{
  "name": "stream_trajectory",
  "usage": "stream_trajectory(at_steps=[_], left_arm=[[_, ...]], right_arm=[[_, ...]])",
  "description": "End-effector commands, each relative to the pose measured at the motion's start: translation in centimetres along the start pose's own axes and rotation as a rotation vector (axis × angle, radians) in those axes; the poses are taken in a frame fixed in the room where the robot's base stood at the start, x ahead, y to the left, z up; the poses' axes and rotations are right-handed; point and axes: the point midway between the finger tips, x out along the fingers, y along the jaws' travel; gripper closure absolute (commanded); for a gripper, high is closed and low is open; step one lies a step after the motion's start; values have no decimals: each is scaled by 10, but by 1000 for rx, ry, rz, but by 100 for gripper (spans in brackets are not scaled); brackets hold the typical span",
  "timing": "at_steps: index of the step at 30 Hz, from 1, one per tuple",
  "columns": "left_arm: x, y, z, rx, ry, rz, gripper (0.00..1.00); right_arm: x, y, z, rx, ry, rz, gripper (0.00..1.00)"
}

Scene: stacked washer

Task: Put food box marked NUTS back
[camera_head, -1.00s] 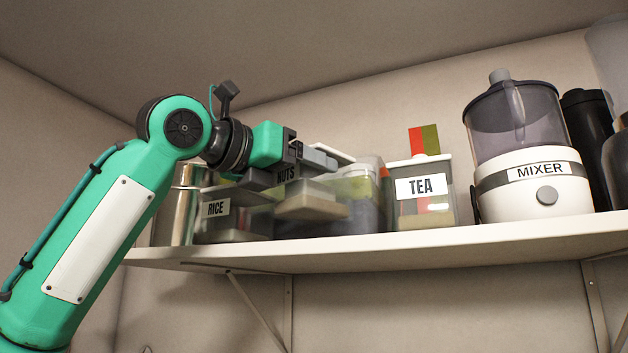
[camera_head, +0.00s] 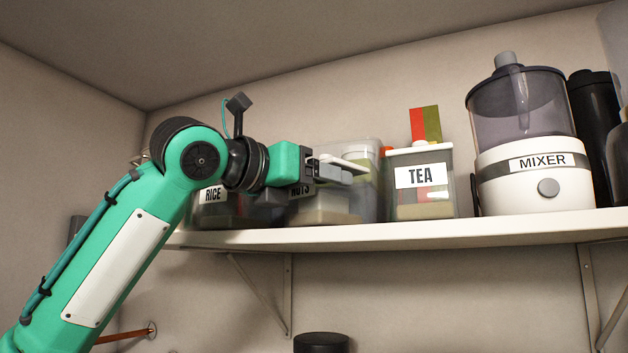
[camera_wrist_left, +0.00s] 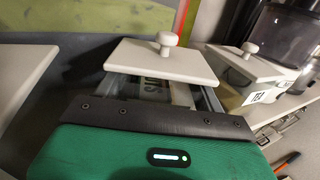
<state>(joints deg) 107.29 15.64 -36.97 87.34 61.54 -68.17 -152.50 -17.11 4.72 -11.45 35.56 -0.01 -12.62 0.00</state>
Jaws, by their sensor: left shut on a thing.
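The NUTS box (camera_head: 322,205) is on or just above the shelf, between the RICE box (camera_head: 212,208) and the TEA box (camera_head: 422,181). Its label is partly hidden behind my left gripper. My left gripper (camera_head: 335,171) is shut on the upper part of the NUTS box. In the left wrist view the box's white lid (camera_wrist_left: 160,62) with its round knob lies in front of the gripper, and part of a label shows beneath it. I cannot tell whether the box bottom touches the shelf. My right gripper is out of view.
The white shelf (camera_head: 400,236) runs across the wall. The mixer (camera_head: 520,160) and dark bottles (camera_head: 597,125) stand at the right. A clear container (camera_head: 362,160) stands behind the NUTS box. Neighbouring boxes leave little room beside it.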

Motion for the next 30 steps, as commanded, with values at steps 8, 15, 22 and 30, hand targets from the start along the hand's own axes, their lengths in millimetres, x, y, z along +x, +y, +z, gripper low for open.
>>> stream_trajectory(at_steps=[8, 15, 22, 30], left_arm=[[0, 0, -1, 0, 0, 0, 7], [-1, 0, 1, 0, 0, 0, 7], [-38, 1, -4, 1, -3, 2, 7], [-94, 0, -3, 2, -3, 2, 7]], right_arm=[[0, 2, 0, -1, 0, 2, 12], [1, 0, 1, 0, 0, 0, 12], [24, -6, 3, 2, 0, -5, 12], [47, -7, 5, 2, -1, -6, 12]])
